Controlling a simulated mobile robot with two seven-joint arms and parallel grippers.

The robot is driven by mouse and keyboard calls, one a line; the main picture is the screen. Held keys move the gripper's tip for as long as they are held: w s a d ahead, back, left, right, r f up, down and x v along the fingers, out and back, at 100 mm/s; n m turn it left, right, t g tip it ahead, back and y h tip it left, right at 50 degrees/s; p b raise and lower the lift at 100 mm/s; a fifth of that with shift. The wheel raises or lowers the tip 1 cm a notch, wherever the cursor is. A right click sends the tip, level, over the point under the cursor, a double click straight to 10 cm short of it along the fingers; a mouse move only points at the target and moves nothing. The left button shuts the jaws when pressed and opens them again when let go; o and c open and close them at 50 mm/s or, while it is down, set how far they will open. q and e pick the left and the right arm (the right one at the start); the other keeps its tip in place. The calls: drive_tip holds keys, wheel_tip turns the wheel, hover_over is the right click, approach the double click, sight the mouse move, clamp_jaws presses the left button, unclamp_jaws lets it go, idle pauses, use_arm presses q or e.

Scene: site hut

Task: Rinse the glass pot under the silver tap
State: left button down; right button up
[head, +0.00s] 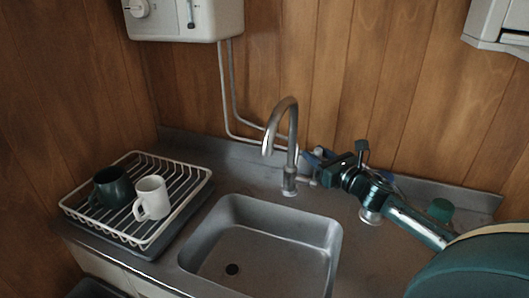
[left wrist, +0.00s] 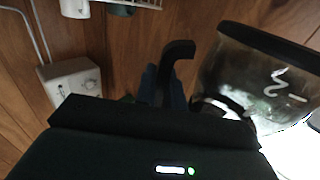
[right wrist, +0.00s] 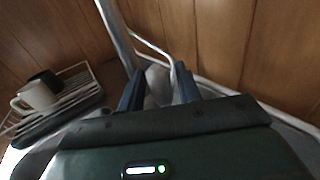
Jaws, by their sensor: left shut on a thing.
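The silver tap (head: 291,150) arches over the steel sink (head: 335,255); no water shows under its spout. My right gripper (head: 314,163) is just right of the tap. In the right wrist view its blue fingers (right wrist: 158,92) are apart, with a blurred grey shape between them that I cannot identify. The glass pot (left wrist: 262,80) shows in the left wrist view, clear with a dark rim, white marks and a black handle (left wrist: 176,58). My left gripper (left wrist: 165,90) is shut on that handle. Neither the pot nor the left gripper can be made out in the head view.
A white dish rack (head: 135,243) with a dark mug (head: 110,187) and a white mug (head: 151,198) stands left of the sink. A green-topped item (head: 440,209) stands at the back right. A white heater (head: 185,20) hangs on the wall. The basin looks empty.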

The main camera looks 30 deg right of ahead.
use_arm(q)
drive_tip(key=shift+r, duration=0.1)
use_arm(e)
clamp_jaws()
use_arm(q)
wheel_tip(320, 180, down, 2)
drive_tip(key=shift+f+b, duration=0.2)
drive_tip(key=shift+b, duration=1)
use_arm(e)
drive_tip(key=shift+s+a+f+n+t, duration=0.25)
drive_tip(key=shift+a+f+n+t, duration=0.05)
drive_tip(key=shift+a+f+n, duration=0.1)
use_arm(q)
drive_tip(key=shift+f+b, duration=0.3)
use_arm(e)
drive_tip(key=shift+s+a+r, duration=0.1)
drive_tip(key=shift+s+r, duration=0.05)
drive_tip(key=shift+r, duration=0.1)
use_arm(q)
drive_tip(key=shift+r, duration=0.1)
use_arm(e)
drive_tip(key=shift+r, duration=0.1)
drive_tip(key=shift+o, duration=1)
unclamp_jaws()
drive_tip(key=shift+s, duration=0.1)
